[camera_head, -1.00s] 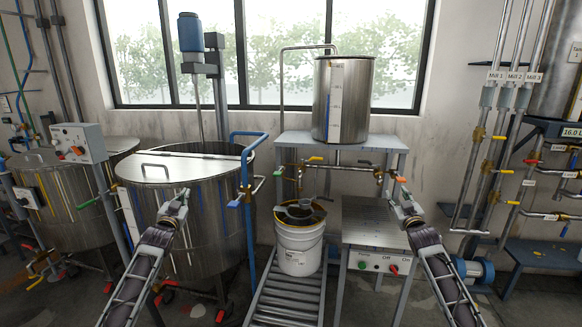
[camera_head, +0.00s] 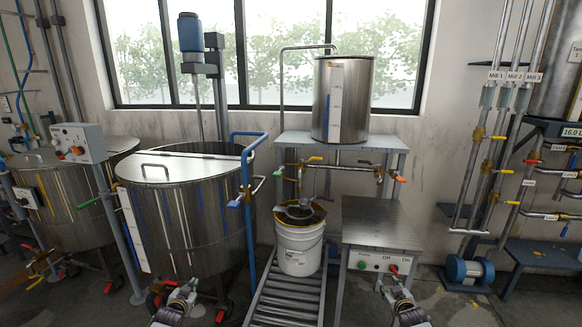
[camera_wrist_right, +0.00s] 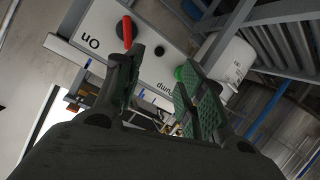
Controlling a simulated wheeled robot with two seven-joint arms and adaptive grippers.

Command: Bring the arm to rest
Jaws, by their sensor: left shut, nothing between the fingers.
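My left gripper (camera_head: 184,290) is low in the head view, in front of the large steel tank, shut and empty. My right gripper (camera_head: 395,281) is low in the head view, in front of the switch box (camera_head: 379,265) under the small metal table. In the right wrist view its two green-padded fingers (camera_wrist_right: 162,70) stand apart with nothing between them. Most of both arms is below the head view's lower edge.
A white bucket (camera_head: 298,262) with a strainer on top stands on the roller conveyor (camera_head: 283,300). The steel tank (camera_head: 185,225) with a lid stands left of it. A metal table (camera_head: 378,225) stands right. A blue pump (camera_head: 469,270) sits on the floor.

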